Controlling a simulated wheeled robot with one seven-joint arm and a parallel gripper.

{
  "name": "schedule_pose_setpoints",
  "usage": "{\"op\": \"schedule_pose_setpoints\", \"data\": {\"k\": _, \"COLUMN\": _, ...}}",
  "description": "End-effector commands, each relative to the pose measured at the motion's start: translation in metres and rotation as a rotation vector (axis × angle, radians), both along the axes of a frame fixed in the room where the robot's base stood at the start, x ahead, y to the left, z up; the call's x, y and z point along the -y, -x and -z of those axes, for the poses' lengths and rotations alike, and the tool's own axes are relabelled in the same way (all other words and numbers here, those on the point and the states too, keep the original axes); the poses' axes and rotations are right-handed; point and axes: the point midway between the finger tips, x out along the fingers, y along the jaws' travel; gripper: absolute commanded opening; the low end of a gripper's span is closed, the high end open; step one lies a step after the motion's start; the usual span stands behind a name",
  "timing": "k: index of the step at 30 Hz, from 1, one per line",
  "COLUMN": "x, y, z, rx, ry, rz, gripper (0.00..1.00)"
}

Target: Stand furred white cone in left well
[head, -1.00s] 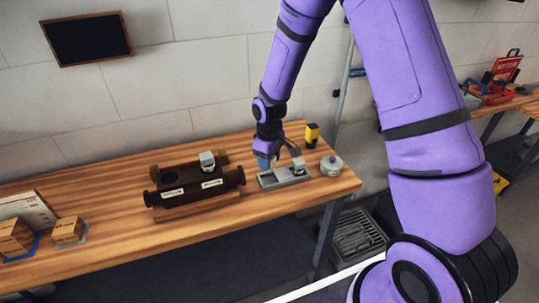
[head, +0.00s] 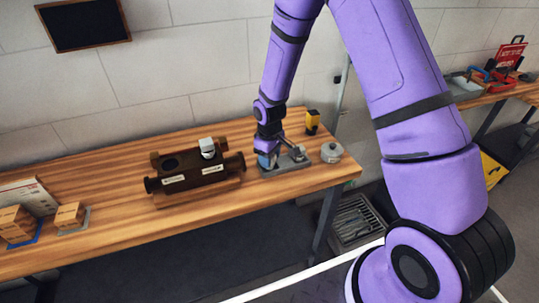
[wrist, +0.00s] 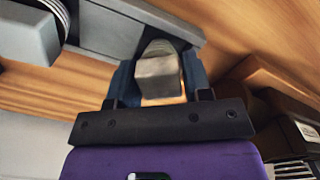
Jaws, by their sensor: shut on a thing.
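A pale grey cone with a square head (wrist: 158,76) is between my gripper's blue fingers in the wrist view. My gripper (wrist: 160,62) is shut on it. In the head view my gripper (head: 268,160) is low at the left part of a grey tray (head: 288,169) and hides the held cone. The tray also shows in the wrist view (wrist: 120,28). I cannot make out a furred coating. A dark brown block (head: 200,180) with two labels stands to the left. Its left well (head: 171,163) is an empty dark hole; another pale square-headed piece (head: 207,147) stands in the right one.
A second grey square-headed piece (wrist: 28,32) is at the other end of the tray. A round grey lidded pot (head: 331,152) and a yellow-black item (head: 312,121) stand right of it. Cardboard boxes (head: 68,215) lie at the far left. The bench between is clear.

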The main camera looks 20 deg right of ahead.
Motion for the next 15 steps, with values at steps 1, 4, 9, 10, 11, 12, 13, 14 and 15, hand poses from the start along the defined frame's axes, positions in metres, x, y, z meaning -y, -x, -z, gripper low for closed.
{"op": "schedule_pose_setpoints", "data": {"k": 1, "x": 0.0, "y": -0.0002, "z": 0.0003, "rx": 0.0, "ry": 0.0, "rz": 0.0, "gripper": 0.13}}
{"op": "schedule_pose_setpoints", "data": {"k": 4, "x": 0.0, "y": -0.0002, "z": 0.0004, "rx": 0.0, "ry": 0.0, "rz": 0.0, "gripper": 0.13}}
{"op": "schedule_pose_setpoints", "data": {"k": 9, "x": 0.0, "y": -0.0002, "z": 0.0004, "rx": 0.0, "ry": 0.0, "rz": 0.0, "gripper": 0.5}}
{"op": "schedule_pose_setpoints", "data": {"k": 10, "x": 0.0, "y": -0.0002, "z": 0.0004, "rx": 0.0, "ry": 0.0, "rz": 0.0, "gripper": 0.57}}
{"op": "schedule_pose_setpoints", "data": {"k": 11, "x": 0.0, "y": -0.0002, "z": 0.0004, "rx": 0.0, "ry": 0.0, "rz": 0.0, "gripper": 0.64}}
{"op": "schedule_pose_setpoints", "data": {"k": 12, "x": 0.0, "y": -0.0002, "z": 0.0004, "rx": 0.0, "ry": 0.0, "rz": 0.0, "gripper": 0.73}}
{"op": "schedule_pose_setpoints", "data": {"k": 13, "x": -0.0001, "y": -0.0002, "z": 0.0004, "rx": 0.0, "ry": 0.0, "rz": 0.0, "gripper": 0.76}}
{"op": "schedule_pose_setpoints", "data": {"k": 14, "x": 0.0, "y": -0.0001, "z": 0.0004, "rx": 0.0, "ry": 0.0, "rz": 0.0, "gripper": 0.76}}
{"op": "schedule_pose_setpoints", "data": {"k": 15, "x": -0.0001, "y": -0.0001, "z": 0.0004, "rx": 0.0, "ry": 0.0, "rz": 0.0, "gripper": 0.76}}
